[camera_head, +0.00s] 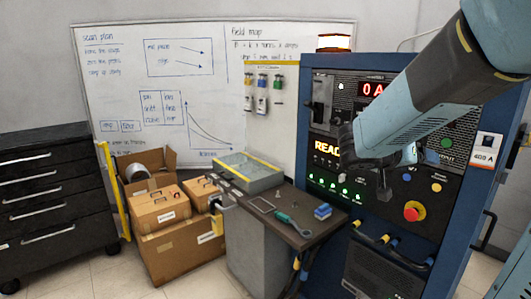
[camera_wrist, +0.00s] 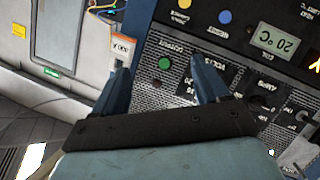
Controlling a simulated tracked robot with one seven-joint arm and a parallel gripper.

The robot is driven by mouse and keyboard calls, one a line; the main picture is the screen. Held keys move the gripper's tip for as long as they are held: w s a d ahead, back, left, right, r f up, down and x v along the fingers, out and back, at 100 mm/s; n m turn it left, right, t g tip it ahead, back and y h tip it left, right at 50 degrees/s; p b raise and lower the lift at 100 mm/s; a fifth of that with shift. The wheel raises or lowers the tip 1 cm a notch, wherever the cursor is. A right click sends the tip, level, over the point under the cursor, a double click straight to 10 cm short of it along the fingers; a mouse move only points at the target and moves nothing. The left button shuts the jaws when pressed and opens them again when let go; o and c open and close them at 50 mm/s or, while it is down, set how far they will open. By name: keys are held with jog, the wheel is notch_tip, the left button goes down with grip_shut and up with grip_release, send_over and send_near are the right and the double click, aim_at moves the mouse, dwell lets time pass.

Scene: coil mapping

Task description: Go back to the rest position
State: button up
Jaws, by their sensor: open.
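My gripper (camera_wrist: 160,66) shows in the wrist view with its two dark blue fingers apart and nothing between them. It is in front of the power cabinet's panel, and a green button (camera_wrist: 165,63) appears in the gap between the fingers. I cannot tell whether a finger touches the panel. In the head view my arm reaches in from the upper right across the blue cabinet (camera_head: 303,115). The arm hides part of the panel, and the fingers are hard to make out there.
A whiteboard (camera_head: 200,130) stands behind.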

jog(key=s+a+f+n+g+y, duration=0.1)
jog(key=s+a+f+n+y, duration=0.2)
jog(key=s, duration=0.4)
jog(key=s+a+n+g+y, duration=0.1)
jog(key=s+a+y, duration=0.3)
jog(key=s+y, duration=0.25)
jog(key=s+a+r+n+t+y, duration=0.1)
jog(key=s+a+n+t+y, duration=0.1)
jog(key=a, duration=0.4)
jog(key=shift+s+a+r+n+y, duration=0.2)
jog(key=shift+s+a+n+y, duration=0.3)
jog(key=shift+y, duration=0.45)
jog(key=shift+w+d, duration=0.2)
